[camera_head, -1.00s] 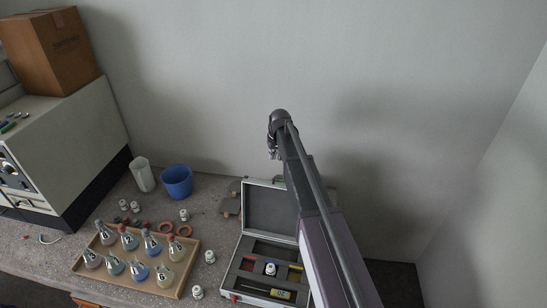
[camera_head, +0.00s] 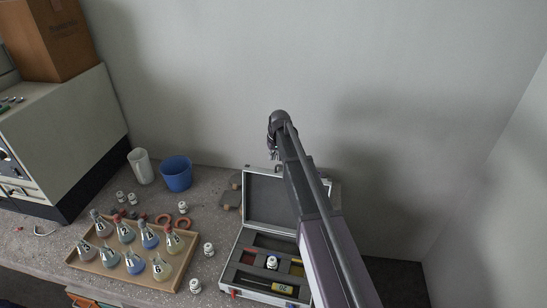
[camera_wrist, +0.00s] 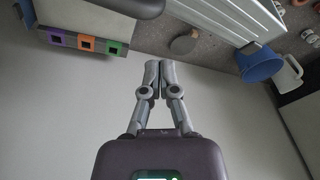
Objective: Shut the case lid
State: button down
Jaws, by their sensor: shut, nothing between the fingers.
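The open case (camera_head: 232,272) sits at the front of the bench, and its grey foam-lined lid (camera_head: 270,203) stands up at the back. A ridged pale panel at the top of the wrist view looks like the outside of the lid (camera_wrist: 215,22). The case holds a small white-capped bottle (camera_head: 271,263) and a yellow-handled tool (camera_head: 284,289) in foam slots. My gripper (camera_head: 273,154) is high above and behind the lid, apart from it. In the wrist view my gripper (camera_wrist: 159,70) has its fingertips together and empty. My arm hides the case's right side.
A tray (camera_head: 125,277) of numbered flasks lies left of the case, with small bottles between. A blue cup (camera_head: 176,175) and white beaker (camera_head: 141,167) stand behind. A round brown-grey piece (camera_wrist: 184,43) lies behind the lid. Walls close off the back and right.

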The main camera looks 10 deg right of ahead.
aim_at(274, 171)
jog(key=shift+s+d+r+p, duration=0.1)
jog(key=shift+s+d+p, duration=0.1)
jog(key=shift+s, duration=0.8)
jog(key=shift+s+d+p, duration=0.1)
jog(key=shift+s+p, duration=0.1)
jog(key=shift+s, duration=0.75)
jog(key=shift+a, duration=0.1)
jog(key=shift+s+a+r, duration=0.1)
jog(key=shift+s+a, duration=0.15)
jog(key=shift+s, duration=0.05)
jog(key=shift+s+r, duration=0.1)
jog(key=shift+s, duration=0.25)
